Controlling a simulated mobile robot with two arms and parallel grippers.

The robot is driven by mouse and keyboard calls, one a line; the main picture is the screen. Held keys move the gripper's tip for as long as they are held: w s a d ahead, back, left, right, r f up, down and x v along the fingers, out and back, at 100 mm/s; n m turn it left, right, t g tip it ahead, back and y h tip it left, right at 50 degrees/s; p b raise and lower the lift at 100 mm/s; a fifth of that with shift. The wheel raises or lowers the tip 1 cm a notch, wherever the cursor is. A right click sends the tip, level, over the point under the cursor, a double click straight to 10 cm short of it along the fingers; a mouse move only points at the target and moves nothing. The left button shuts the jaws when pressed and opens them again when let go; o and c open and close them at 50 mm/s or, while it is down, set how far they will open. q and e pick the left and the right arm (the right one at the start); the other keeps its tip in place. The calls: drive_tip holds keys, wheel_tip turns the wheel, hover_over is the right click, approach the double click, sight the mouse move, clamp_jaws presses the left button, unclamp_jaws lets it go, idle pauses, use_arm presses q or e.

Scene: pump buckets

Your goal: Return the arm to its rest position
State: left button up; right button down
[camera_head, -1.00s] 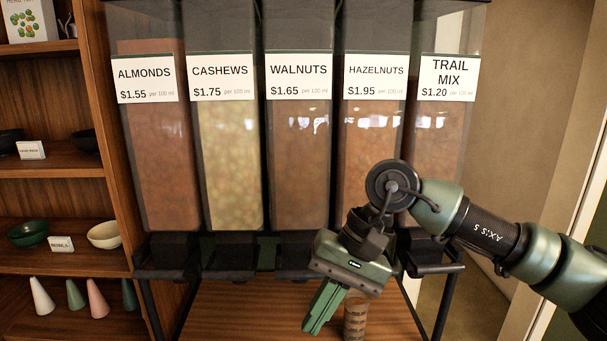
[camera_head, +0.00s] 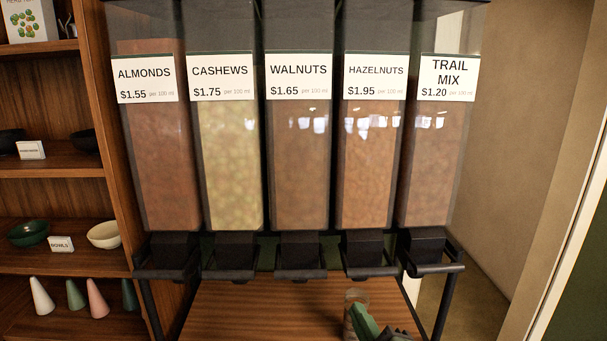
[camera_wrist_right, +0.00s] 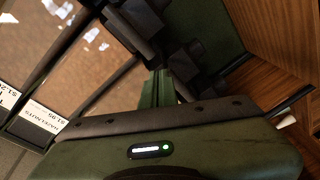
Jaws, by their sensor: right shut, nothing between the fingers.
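My right gripper (camera_head: 366,324) shows only in part at the bottom edge of the head view, as green fingers and a dark bit of its body. It is shut and empty. In the right wrist view the shut green fingers (camera_wrist_right: 158,90) point toward the dispensers' dark outlets. A clear jar (camera_head: 355,297) stands on the wooden surface below the hazelnut dispenser. The fingers cover part of it; I cannot tell whether they touch it. My left gripper is not in view.
A row of dispensers, from almonds (camera_head: 158,150) to trail mix (camera_head: 430,165), stands behind, with black outlets along the bottom. The wooden counter (camera_head: 250,308) is clear left of the jar. A shelf with bowls (camera_head: 103,235) and cones (camera_head: 97,300) stands at the left.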

drive_tip(key=s+d+f+m+g+h, duration=0.25)
drive_tip(key=s+f+m, duration=0.2)
drive_tip(key=f, duration=0.35)
drive_tip(key=s+d+f+m+g+h, duration=0.1)
drive_tip(key=s+d+f+m+g, duration=0.25)
drive_tip(key=s+f, duration=0.35)
drive_tip(key=s+d+f+m+g, duration=0.2)
drive_tip(key=s+f+g, duration=0.25)
drive_tip(key=s, duration=0.35)
drive_tip(key=s+d+f+m+g, duration=0.25)
drive_tip(key=s+f, duration=0.25)
drive_tip(key=s, duration=0.3)
wheel_tip(320, 180, down, 30)
drive_tip(key=s+g+b, duration=0.1)
drive_tip(key=g+b, duration=0.1)
drive_tip(key=b, duration=0.3)
drive_tip(key=s+d+f+g+b, duration=0.1)
drive_tip(key=s+d+f+b, duration=0.1)
drive_tip(key=s+f, duration=1.5)
wheel_tip(320, 180, down, 4)
drive_tip(key=shift+s+d+r+n+b, duration=0.15)
drive_tip(key=shift+d+n+b, duration=0.2)
drive_tip(key=shift+b, duration=0.35)
